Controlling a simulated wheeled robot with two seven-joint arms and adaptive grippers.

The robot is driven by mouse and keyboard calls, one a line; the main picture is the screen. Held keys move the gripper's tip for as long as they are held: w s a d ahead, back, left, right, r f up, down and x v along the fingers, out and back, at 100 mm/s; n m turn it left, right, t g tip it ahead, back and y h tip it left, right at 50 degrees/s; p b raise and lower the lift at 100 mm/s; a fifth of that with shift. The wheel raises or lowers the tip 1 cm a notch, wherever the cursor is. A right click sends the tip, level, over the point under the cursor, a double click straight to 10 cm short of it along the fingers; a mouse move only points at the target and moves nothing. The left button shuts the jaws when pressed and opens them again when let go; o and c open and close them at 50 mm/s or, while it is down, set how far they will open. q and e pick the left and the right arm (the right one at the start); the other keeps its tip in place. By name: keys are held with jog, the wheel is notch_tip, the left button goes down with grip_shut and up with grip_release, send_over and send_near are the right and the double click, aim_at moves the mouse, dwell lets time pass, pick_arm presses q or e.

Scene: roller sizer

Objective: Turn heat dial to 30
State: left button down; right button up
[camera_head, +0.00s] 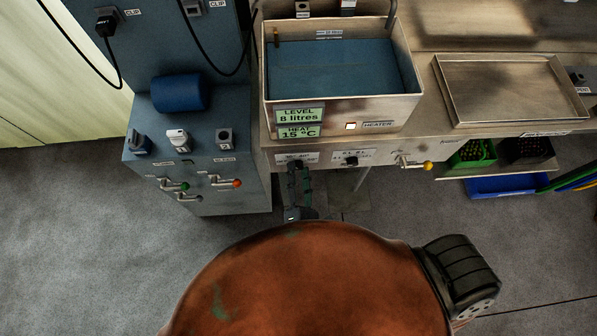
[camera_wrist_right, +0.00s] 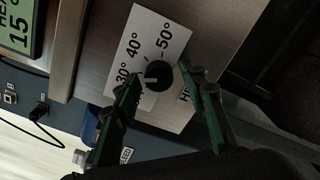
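The heat dial (camera_wrist_right: 158,75) is a black round knob with a pale pointer mark, on a white scale plate (camera_wrist_right: 150,40) marked 30°, 40° and 50°. The pointer mark faces left in the wrist view, roughly toward the 30° side; its exact setting is hard to tell. My right gripper (camera_wrist_right: 160,73) is open, with one green-and-black finger on each side of the dial; I cannot tell if they touch it. In the head view my right gripper (camera_head: 297,172) covers the dial below the tank. The heat display (camera_head: 298,132) reads 15 °C. My left gripper is not in view.
A metal tank (camera_head: 340,115) with blue liquid stands above the dial. Another black dial (camera_head: 351,161) and a yellow-tipped tap lever (camera_head: 427,166) sit to the right on the same panel. A blue cabinet (camera_head: 200,175) with levers stands close on the left.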

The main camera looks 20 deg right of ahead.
jog(key=shift+o, duration=0.2)
jog(key=shift+s, duration=0.1)
jog(key=v, duration=0.7)
jog(key=shift+s, duration=0.1)
dwell(0.4)
